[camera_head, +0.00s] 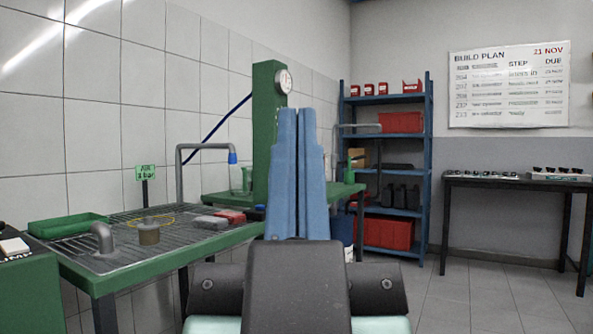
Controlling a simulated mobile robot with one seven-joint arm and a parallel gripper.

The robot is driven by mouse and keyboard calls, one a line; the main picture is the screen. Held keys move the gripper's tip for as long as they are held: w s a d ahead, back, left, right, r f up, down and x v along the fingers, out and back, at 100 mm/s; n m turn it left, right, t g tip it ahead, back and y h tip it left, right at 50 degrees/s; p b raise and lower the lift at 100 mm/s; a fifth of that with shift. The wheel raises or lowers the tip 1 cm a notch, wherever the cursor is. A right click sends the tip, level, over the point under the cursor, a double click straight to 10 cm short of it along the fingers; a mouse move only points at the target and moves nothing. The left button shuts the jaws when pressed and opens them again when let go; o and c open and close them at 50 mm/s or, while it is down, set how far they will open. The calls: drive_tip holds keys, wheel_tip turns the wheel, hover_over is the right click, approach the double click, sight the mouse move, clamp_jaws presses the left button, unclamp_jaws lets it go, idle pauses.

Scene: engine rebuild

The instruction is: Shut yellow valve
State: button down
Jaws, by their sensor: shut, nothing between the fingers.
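My gripper (297,112) stands in the middle of the head view with its two long blue fingers upright and together. It is shut and empty. I cannot make out a yellow valve in this view.
The green-framed grated bench (190,243) holds a green tray (68,225), a bent pipe, a small brown cup and red and grey blocks. A green column with a gauge (284,82) stands behind. Blue shelves (428,145) and a dark table (510,182) stand right; floor there is clear.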

wheel_tip(320, 180, up, 43)
drive_tip(key=p, duration=4)
drive_tip(key=shift+r, duration=0.15)
drive_tip(key=shift+w, duration=0.1)
